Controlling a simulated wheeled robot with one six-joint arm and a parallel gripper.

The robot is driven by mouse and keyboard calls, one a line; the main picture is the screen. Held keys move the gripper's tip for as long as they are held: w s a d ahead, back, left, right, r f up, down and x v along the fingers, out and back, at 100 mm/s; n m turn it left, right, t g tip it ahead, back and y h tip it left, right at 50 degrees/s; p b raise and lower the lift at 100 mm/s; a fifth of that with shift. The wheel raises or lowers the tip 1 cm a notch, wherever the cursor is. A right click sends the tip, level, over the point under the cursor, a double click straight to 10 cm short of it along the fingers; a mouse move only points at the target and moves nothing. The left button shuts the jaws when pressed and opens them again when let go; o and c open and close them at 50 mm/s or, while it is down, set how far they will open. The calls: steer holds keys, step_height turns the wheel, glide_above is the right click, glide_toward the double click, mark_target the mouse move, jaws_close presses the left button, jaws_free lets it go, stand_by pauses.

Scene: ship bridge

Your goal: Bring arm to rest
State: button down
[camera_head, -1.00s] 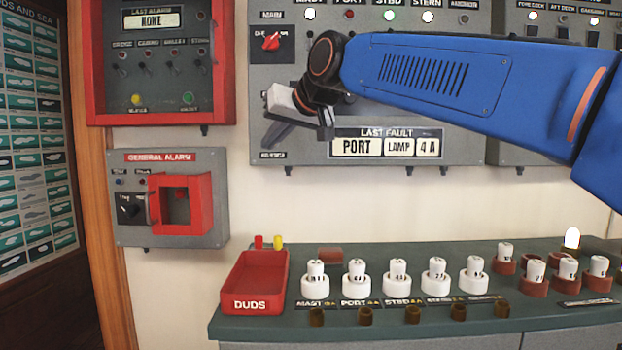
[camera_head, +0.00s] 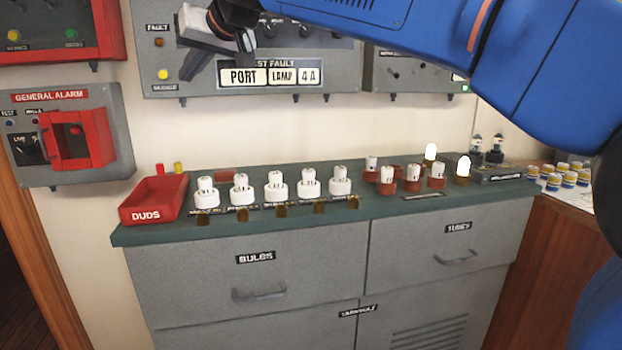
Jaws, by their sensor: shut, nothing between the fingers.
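My blue arm (camera_head: 345,10) reaches in from the upper right and crosses in front of the grey wall panel. My gripper (camera_head: 200,58) is at the upper left of the picture, in front of that panel. It is shut and holds nothing. It is well above the counter and apart from everything on it. The top of its wrist is cut off by the picture's upper edge.
The green counter (camera_head: 130,236) carries a red DUDS tray (camera_head: 160,192), several white-based bulbs (camera_head: 240,190) and red-based ones (camera_head: 413,178). The grey fault panel (camera_head: 160,90) and the general alarm box (camera_head: 100,175) are on the wall. The wall between panel and counter is bare.

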steer(key=s+d+f+m+h, duration=0.1)
steer(key=d+f+h, duration=0.1)
steer(key=d+f, duration=0.65)
steer(key=s+d+f+m+h, duration=0.15)
steer(key=d+f, duration=0.25)
steer(key=d, duration=0.9)
steer(key=s+d+f+m+h, duration=0.1)
steer(key=s+d+f+h, duration=0.1)
steer(key=d+f, duration=0.6)
steer(key=s+d+f+m+g+h, duration=0.2)
steer(key=s+d+f+m+h, duration=0.2)
steer(key=s+d+f, duration=1.9)
step_height(320, 180, down, 4)
steer(key=shift+s+d+r+g, duration=0.15)
steer(key=shift+d+g, duration=0.2)
steer(key=shift+g, duration=0.05)
